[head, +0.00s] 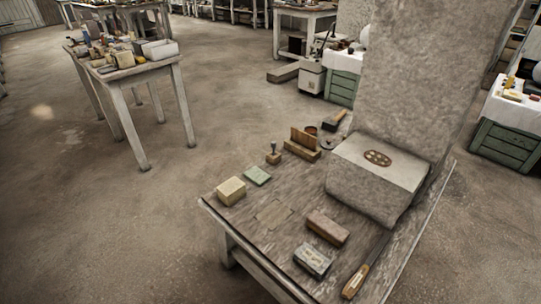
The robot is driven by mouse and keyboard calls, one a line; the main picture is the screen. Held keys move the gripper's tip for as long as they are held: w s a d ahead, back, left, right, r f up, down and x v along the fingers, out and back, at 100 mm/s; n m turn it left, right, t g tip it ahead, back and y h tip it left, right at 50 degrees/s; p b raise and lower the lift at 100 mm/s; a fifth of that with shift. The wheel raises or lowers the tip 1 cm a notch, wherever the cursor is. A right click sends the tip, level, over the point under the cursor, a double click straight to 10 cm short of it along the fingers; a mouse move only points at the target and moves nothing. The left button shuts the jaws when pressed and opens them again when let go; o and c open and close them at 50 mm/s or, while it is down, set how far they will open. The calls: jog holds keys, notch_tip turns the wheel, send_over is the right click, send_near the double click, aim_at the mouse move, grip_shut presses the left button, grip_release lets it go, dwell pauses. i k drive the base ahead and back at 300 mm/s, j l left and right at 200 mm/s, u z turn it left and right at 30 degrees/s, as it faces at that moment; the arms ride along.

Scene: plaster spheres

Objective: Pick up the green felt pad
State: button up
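A thin, flat, pale green pad (257,175), which looks like the felt pad, lies on the left back part of the near worktable (272,214). A cream-yellow block (231,191) sits just in front and to the left of it, with a small gap. A small stamp-like tool with an upright handle (273,156) stands just behind and to the right of the pad. Nothing lies on top of the pad. My gripper does not show in this view.
A wooden holder (302,143), a brown block (327,228), a grey printed box (313,260) and a wooden-handled tool (357,281) lie on the worktable. A big stone block (378,178) and pillar (405,80) bound its right. Open floor (130,230) lies left.

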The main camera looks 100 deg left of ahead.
aim_at(256, 175)
jog(key=u, duration=2.65)
jog(key=z, duration=3.65)
jog(key=u, duration=3.65)
